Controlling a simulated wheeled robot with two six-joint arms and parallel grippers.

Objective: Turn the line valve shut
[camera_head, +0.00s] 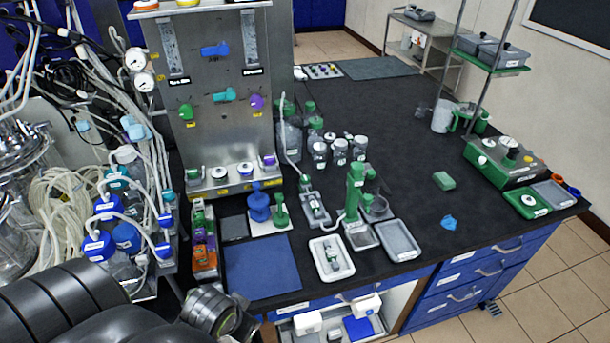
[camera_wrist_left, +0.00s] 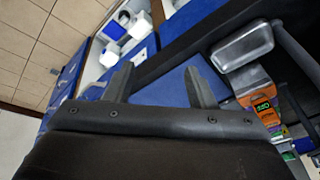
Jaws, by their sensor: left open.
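A steel panel (camera_head: 215,130) stands at the back left of the bench. It carries a blue valve handle (camera_head: 215,49), a teal valve handle (camera_head: 223,95), a green knob (camera_head: 186,112) and a purple knob (camera_head: 257,101). The blue and teal handles lie roughly level. I cannot read which label names the line valve. My left gripper (camera_wrist_left: 160,88) is open and empty in the left wrist view, its two fingers apart. In the head view my left arm is low at the bottom left, well below and in front of the panel. My right gripper is not in view.
Hoses and blue-capped bottles (camera_head: 100,245) crowd the left. A blue mat (camera_head: 262,266), white tray (camera_head: 331,259), green stand (camera_head: 355,190) and grey tray (camera_head: 398,241) sit near the bench's front edge. An orange-green box (camera_head: 204,250) stands below the panel. The right-centre bench is mostly clear.

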